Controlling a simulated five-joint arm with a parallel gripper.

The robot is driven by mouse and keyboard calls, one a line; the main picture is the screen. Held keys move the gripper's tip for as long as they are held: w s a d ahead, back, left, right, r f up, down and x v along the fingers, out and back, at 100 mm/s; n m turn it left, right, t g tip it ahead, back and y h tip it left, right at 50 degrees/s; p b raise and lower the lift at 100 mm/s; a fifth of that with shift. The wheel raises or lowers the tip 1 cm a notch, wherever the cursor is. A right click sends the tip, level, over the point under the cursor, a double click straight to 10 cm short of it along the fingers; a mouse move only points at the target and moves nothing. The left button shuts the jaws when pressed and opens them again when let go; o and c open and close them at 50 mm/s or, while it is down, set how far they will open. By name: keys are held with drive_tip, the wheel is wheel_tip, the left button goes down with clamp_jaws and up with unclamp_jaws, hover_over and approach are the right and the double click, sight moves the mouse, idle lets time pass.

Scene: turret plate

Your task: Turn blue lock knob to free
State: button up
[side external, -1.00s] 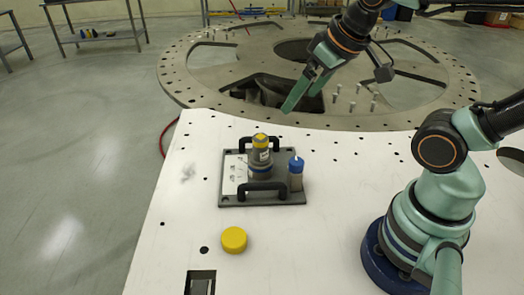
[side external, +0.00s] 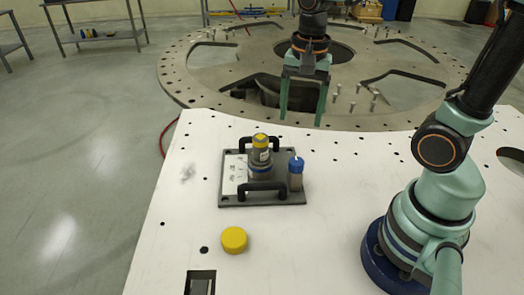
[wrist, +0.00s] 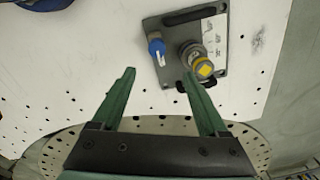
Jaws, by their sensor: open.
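The blue lock knob (side external: 296,164) sits on top of a grey post at the right side of a grey plate (side external: 290,199) on the white table. A white line marks the knob's top; in the wrist view the blue knob (wrist: 156,47) has a white pointer. Beside it on the plate stands a grey cylinder with a yellow top (side external: 260,141), between two black handles. My gripper (side external: 302,120) is open and empty, fingers pointing down, above and beyond the table's far edge, apart from the plate. The wrist view shows both green fingers (wrist: 160,75) spread, with the knob beyond them.
A loose yellow cap (side external: 234,240) lies on the table in front of the plate. A dark rectangular slot (side external: 200,283) is at the front. The large round turret plate (side external: 200,90) with openings and upright pins lies behind the table. The table around the plate is mostly clear.

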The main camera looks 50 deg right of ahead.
sight(297, 161)
drive_tip(key=shift+m+g, duration=0.3)
drive_tip(key=shift+m, duration=0.5)
wheel_tip(297, 161, down, 13)
drive_tip(key=shift+d+r, duration=0.1)
drive_tip(key=shift+r, duration=0.05)
drive_tip(key=shift+c, duration=0.4)
clamp_jaws()
